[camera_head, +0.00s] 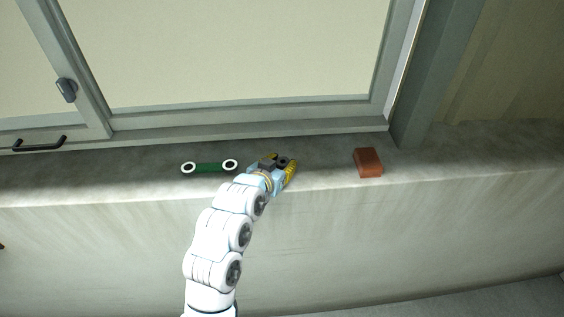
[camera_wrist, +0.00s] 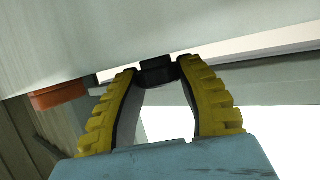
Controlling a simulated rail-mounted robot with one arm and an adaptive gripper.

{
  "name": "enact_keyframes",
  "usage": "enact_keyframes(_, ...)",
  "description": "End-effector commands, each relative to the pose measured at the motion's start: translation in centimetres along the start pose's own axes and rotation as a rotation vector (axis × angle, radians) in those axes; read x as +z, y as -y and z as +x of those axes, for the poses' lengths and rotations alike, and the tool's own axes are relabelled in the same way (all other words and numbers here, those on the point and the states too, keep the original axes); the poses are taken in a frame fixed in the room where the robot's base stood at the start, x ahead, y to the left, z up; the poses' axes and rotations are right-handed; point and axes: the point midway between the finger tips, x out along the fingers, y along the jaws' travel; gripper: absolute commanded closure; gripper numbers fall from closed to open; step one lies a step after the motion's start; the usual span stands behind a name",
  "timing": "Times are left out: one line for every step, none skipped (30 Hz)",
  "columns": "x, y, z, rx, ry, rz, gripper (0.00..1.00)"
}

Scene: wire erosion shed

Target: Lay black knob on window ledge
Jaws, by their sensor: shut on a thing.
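My gripper (camera_head: 281,165) is shut on the black knob (camera_head: 283,162), at the window ledge (camera_head: 325,166) in the head view. In the wrist view my gripper (camera_wrist: 158,76) has its yellow ribbed fingers on either side of the knob (camera_wrist: 156,71), which sits at the fingertips. The ledge is a grey concrete strip below the window frame. I cannot tell whether the knob touches it.
A green bar with two white-ringed ends (camera_head: 209,167) lies on the ledge just left of my gripper. A red-brown brick (camera_head: 368,162) sits to the right, also visible in the wrist view (camera_wrist: 57,95). Bare ledge shows between my gripper and the brick.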

Motion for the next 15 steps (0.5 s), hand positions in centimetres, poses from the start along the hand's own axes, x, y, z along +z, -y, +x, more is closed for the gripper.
enact_keyframes(0.06,0.01,0.02,0.0,0.0,0.0,0.53)
enact_keyframes(0.03,0.01,0.01,0.0,0.0,0.0,0.44)
enact_keyframes(0.03,0.01,0.01,0.0,0.0,0.0,0.39)
enact_keyframes(0.02,0.0,0.0,0.0,0.0,0.0,0.39)
enact_keyframes(0.02,0.0,0.0,0.0,0.0,0.0,0.39)
enact_keyframes(0.02,0.0,0.0,0.0,0.0,0.0,0.39)
enact_keyframes(0.02,0.0,0.0,0.0,0.0,0.0,0.39)
enact_keyframes(0.02,0.0,0.0,0.0,0.0,0.0,0.39)
enact_keyframes(0.02,0.0,0.0,0.0,0.0,0.0,0.39)
enact_keyframes(0.02,0.0,0.0,0.0,0.0,0.0,0.39)
enact_keyframes(0.0,0.0,-0.01,0.0,0.0,0.0,0.39)
enact_keyframes(-0.07,-0.01,-0.03,0.0,0.0,0.0,0.39)
enact_keyframes(-0.17,-0.01,-0.07,0.0,0.0,0.001,0.39)
enact_keyframes(-0.3,-0.02,-0.12,0.0,0.0,0.001,0.39)
enact_keyframes(-0.43,0.0,-0.23,0.0,0.0,0.001,0.39)
